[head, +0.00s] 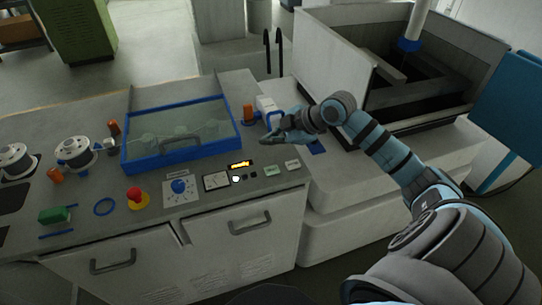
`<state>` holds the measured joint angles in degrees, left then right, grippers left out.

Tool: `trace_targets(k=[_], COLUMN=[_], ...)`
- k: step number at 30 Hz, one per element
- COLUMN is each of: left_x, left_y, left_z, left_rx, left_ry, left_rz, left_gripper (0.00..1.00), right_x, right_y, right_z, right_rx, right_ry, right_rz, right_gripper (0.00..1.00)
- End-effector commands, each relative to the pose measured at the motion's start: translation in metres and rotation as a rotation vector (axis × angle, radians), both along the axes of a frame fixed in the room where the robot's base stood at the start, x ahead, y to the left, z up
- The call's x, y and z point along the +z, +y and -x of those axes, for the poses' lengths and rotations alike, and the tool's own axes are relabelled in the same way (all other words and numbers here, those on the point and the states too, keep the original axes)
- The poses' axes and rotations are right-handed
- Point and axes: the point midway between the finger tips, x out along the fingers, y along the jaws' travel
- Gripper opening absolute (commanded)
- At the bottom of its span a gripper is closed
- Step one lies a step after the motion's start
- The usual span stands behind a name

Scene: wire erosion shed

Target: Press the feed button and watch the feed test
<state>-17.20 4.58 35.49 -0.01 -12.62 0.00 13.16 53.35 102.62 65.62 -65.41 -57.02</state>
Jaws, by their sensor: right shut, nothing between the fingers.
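The grey control panel (220,195) shows a lit yellow display (240,164) with a dial meter (216,181) and a small white round button (236,180) below it. Small dark buttons (249,175) sit beside the white one. To their right are a pale green label or key (272,170) and a white one (292,165). Their lettering is too small to read, so I cannot tell which is the feed button. My right gripper (266,141) is shut and empty, above the panel's right part, behind these controls and apart from them. My left gripper is out of view.
A blue-framed clear cover (180,135) lies behind the controls. A red emergency knob (137,196), a blue knob (179,187), a green block (55,215) and wire spools (75,152) are to the left. An open machine tank (335,65) stands behind my right arm.

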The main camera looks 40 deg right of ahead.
Motion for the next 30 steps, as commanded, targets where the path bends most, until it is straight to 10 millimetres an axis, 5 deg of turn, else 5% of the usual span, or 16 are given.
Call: trace_targets(k=[8, 19, 30], left_x=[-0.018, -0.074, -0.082], left_y=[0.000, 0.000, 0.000], left_z=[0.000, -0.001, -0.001], left_rx=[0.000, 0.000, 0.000], left_ry=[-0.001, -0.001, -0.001], left_rz=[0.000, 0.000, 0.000], left_gripper=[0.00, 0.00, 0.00], right_x=[-0.018, -0.069, -0.089], right_y=[0.000, 0.000, 0.000], right_z=[0.000, 0.000, 0.000], right_rx=[-0.001, -0.001, -0.001], right_ry=[0.001, 0.001, 0.001], right_rz=[0.000, 0.001, 0.000], right_gripper=[0.00, 0.00, 0.00])
